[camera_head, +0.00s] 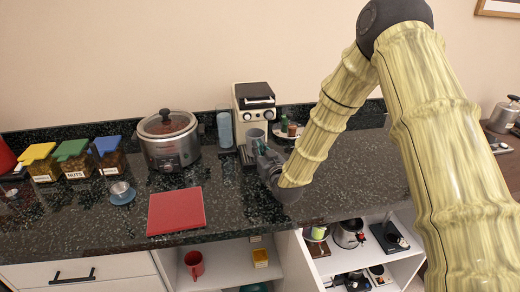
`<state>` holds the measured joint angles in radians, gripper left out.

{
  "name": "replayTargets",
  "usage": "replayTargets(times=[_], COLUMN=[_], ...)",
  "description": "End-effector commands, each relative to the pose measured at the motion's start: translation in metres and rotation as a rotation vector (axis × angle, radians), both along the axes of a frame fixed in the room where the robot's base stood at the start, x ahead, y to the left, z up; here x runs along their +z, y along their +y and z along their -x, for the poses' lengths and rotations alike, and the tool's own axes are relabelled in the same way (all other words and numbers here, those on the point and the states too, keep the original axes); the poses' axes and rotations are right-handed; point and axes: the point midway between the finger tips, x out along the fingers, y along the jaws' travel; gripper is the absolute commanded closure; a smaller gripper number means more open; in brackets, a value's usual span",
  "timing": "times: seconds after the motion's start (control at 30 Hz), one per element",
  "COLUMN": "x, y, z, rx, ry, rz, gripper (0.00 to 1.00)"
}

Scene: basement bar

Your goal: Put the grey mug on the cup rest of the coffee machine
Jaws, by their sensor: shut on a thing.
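The white and black coffee machine (254,98) stands on the dark counter against the back wall. The grey mug (254,134) is at the front of the machine, below its black upper part. My gripper (262,148) reaches in from the right and is shut on the mug. The gripper and mug cover much of the machine's lower front, including most of the cup rest. I cannot tell whether the mug touches the cup rest or is held just above it.
A blue-grey cylinder (224,129) and a steel cooker (168,140) stand left of the machine. A plate with small items (288,132) is to its right. A red board (175,211), a small cup on a blue saucer (122,197) and lidded jars (75,167) are further left.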

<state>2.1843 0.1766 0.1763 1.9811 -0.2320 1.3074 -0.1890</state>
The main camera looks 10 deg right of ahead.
Motion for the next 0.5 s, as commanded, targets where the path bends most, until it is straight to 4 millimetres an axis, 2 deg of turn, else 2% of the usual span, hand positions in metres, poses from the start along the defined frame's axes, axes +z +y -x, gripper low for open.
replayTargets(times=[0.03, 0.07, 0.13, 0.17, 0.5], x=[-0.0021, -0.0012, -0.0011, -0.0011, 0.0007], y=[-0.0001, -0.0001, -0.0002, -0.0002, -0.0003], z=[-0.0001, 0.0000, 0.0001, 0.0001, 0.0000], rx=[0.000, 0.000, 0.000, 0.000, 0.000], ry=[-0.001, 0.000, 0.000, 0.000, 0.000], rz=[0.000, 0.000, 0.000, 0.000, 0.000], gripper=[1.00, 0.86, 0.74, 0.70, 0.70])
